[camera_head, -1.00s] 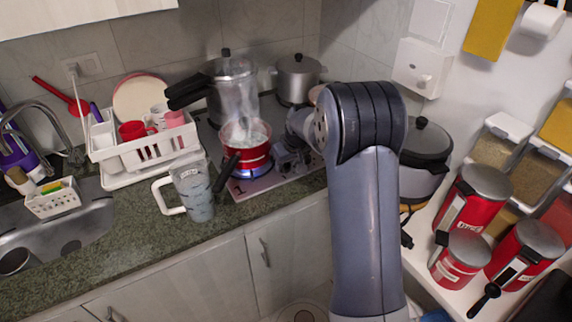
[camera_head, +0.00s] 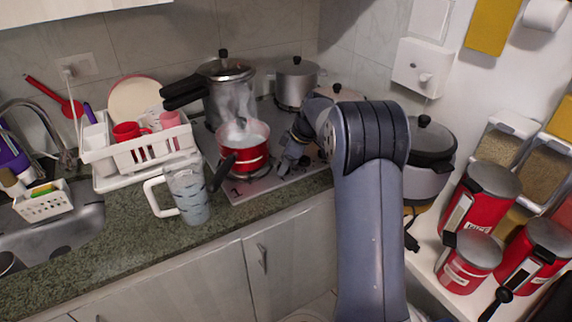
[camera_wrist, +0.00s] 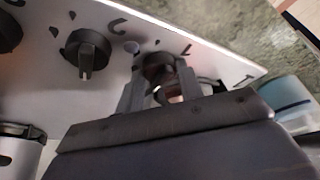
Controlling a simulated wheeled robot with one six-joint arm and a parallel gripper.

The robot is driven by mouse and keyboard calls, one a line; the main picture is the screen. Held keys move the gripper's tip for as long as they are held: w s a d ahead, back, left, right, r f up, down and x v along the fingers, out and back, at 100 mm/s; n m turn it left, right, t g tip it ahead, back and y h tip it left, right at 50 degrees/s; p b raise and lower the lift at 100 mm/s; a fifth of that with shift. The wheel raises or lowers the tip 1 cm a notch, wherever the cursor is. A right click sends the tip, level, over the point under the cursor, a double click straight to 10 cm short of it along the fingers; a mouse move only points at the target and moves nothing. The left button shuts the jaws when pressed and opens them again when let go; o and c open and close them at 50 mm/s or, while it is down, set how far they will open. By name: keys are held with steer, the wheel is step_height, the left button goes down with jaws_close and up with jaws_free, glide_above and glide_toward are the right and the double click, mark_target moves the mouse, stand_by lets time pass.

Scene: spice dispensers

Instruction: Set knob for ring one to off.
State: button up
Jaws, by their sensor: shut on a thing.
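The stove's light control panel (camera_wrist: 215,70) carries a row of black knobs. My gripper (camera_wrist: 158,88) is shut on the end knob (camera_wrist: 158,66), the one nearest the printed "1" in the wrist view; its fingers lie on either side of it. The knob's pointer is partly hidden by my gripper. A neighbouring knob (camera_wrist: 88,48) and part of another are free to the left. In the head view my gripper (camera_head: 284,168) is low at the panel (camera_head: 250,188), right of the steaming red pot (camera_head: 243,148). No blue flame shows under this pot now.
A pressure cooker (camera_head: 226,92) and a steel pot (camera_head: 296,80) stand behind on the stove. A pitcher (camera_head: 187,190) stands left of the panel, near the dish rack (camera_head: 140,150). Red canisters (camera_head: 480,208) and a large dark-lidded pot (camera_head: 430,150) are at right.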

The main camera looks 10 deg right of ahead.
steer(key=shift+n, duration=0.3)
steer(key=o, duration=1)
steer(key=shift+r, duration=0.1)
steer(key=v, duration=1)
steer(key=shift+d+r, duration=0.2)
steer(key=shift+r, duration=0.15)
steer(key=shift+w, duration=0.1)
steer(key=x, duration=1.1)
